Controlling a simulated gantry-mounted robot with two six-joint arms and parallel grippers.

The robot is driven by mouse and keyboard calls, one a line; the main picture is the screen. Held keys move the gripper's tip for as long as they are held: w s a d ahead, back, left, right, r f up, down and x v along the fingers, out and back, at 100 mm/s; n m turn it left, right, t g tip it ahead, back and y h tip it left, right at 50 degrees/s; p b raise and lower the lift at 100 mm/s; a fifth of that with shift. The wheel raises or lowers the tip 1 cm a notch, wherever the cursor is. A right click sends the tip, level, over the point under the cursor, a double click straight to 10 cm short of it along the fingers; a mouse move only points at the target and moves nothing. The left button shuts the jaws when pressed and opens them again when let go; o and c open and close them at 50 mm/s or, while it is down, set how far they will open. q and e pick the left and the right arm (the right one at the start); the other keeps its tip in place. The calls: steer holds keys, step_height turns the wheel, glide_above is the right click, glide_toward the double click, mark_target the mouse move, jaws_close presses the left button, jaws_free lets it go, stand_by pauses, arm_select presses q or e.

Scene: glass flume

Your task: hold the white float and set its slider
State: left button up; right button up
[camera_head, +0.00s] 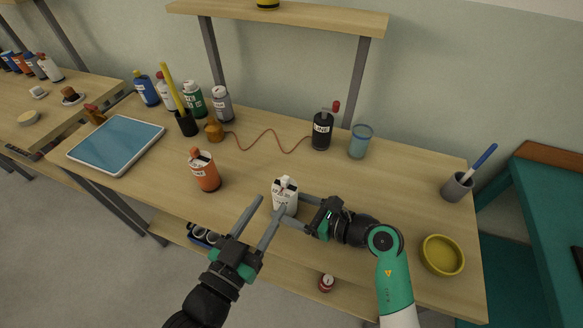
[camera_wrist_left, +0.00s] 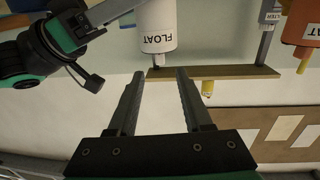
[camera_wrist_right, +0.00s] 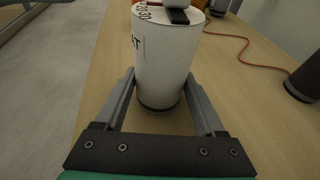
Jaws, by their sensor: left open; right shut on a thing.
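The white float (camera_head: 286,190) is an upright white cylinder marked FLOAT near the table's front edge. My right gripper (camera_head: 292,209) is shut around its body from the right; in the right wrist view the float (camera_wrist_right: 160,65) stands between both fingers. Its top carries printed numbers and a small dark piece (camera_wrist_right: 179,16) beside a white block; I cannot tell which is the slider. My left gripper (camera_head: 269,203) is open and empty, just left of the float. The left wrist view is upside down and shows the float (camera_wrist_left: 168,28) beyond the open fingers (camera_wrist_left: 160,90).
An orange bottle (camera_head: 205,171) stands left of the float. A black bottle (camera_head: 322,130) and blue cup (camera_head: 360,141) stand behind. A yellow bowl (camera_head: 442,255) and a pen cup (camera_head: 456,187) are at the right. A blue tablet (camera_head: 117,144) lies at the left.

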mark_target(287, 176)
arm_select(q)
steer(key=x, duration=1.1)
steer(key=shift+w+d+r, duration=0.1)
steer(key=shift+w, duration=0.2)
jaws_close()
stand_by(0.8)
